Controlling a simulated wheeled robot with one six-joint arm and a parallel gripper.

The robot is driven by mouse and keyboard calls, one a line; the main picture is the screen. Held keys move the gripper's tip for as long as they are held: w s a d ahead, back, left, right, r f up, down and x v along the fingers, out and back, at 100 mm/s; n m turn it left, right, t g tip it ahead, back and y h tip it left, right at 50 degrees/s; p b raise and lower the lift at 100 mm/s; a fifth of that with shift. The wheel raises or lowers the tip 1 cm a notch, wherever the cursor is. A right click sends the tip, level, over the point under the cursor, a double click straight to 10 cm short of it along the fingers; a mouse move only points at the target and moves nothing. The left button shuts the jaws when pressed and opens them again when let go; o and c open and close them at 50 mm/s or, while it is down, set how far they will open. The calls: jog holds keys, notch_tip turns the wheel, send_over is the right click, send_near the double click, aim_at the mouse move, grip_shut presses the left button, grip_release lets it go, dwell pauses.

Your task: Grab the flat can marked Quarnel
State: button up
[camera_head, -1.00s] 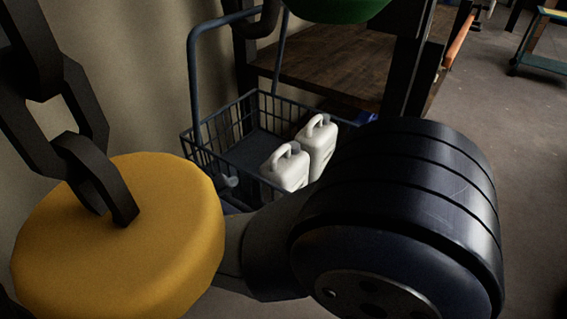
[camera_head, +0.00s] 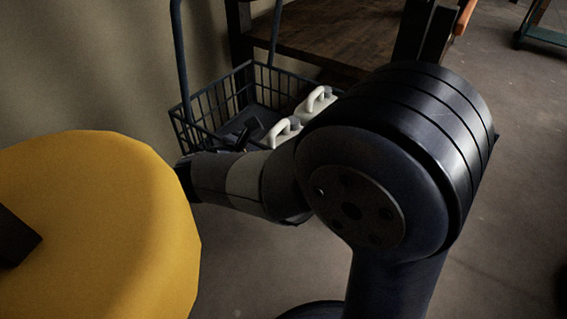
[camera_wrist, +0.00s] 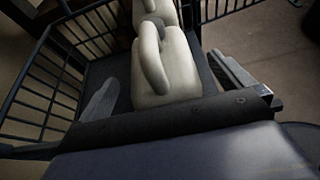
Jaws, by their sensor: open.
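Two white jugs with looped handles, a nearer one (camera_head: 284,131) and a farther one (camera_head: 318,101), stand in a dark wire basket (camera_head: 185,131). I can read no Quarnel marking on either. In the wrist view the nearer jug (camera_wrist: 170,68) shows large, with its grey cap and handle up; the other is partly cut off behind it. I see no contact. My arm hides the basket's front right.
A big yellow round block (camera_head: 95,225) fills the lower left, close to my arm. A dark wooden shelf (camera_head: 325,40) stands behind the basket. Open floor (camera_head: 510,150) lies to the right. The basket's tall handle rises at its left.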

jog(key=shift+w+d+f, duration=0.2)
jog(key=shift+w+d, duration=0.1)
jog(key=shift+w, duration=0.1)
jog(key=c, duration=1.4)
jog(key=shift+r, duration=0.1)
